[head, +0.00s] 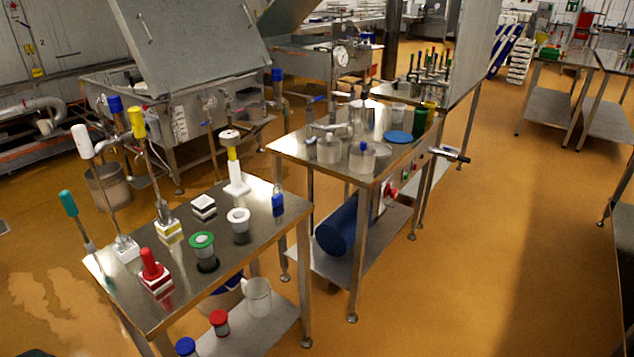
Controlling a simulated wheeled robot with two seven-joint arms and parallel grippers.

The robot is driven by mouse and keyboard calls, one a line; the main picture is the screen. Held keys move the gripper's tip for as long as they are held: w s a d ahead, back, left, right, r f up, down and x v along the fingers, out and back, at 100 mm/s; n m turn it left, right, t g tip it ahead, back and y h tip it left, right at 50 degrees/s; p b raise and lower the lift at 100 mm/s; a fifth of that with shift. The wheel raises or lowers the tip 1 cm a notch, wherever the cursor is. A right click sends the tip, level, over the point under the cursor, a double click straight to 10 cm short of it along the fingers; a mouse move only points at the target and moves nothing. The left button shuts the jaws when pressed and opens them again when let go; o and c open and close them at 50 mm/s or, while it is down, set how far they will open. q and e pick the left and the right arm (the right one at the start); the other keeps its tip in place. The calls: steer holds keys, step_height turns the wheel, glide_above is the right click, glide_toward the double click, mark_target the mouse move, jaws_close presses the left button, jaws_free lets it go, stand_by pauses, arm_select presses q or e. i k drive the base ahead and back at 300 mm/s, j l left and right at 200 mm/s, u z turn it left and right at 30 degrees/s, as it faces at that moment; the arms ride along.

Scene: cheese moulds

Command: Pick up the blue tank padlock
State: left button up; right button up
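A small blue block-like thing (278,204) with a narrower top stands on the near steel table, close to its right edge. It looks like the blue tank padlock, but it is too small to make out a shackle clearly. Nothing is touching it. Neither of my grippers shows in the head view.
The near steel table (222,252) also holds brushes, a red-handled tool (152,265), a green-rimmed cup (202,245), a white-rimmed cup (239,219) and a white-and-yellow brush (235,172). A second steel table (376,172) with jars stands behind right. Open floor lies at right.

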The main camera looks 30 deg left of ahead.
mark_target(276, 199)
steer(key=i+z, duration=0.2)
steer(key=i, duration=0.5)
steer(key=i+j+z, duration=0.2)
steer(key=i, duration=1.15)
steer(key=i+l+u, duration=0.1)
steer(key=i, duration=0.5)
steer(key=i+l, duration=0.1)
steer(key=i, duration=0.55)
steer(key=u, duration=4.2)
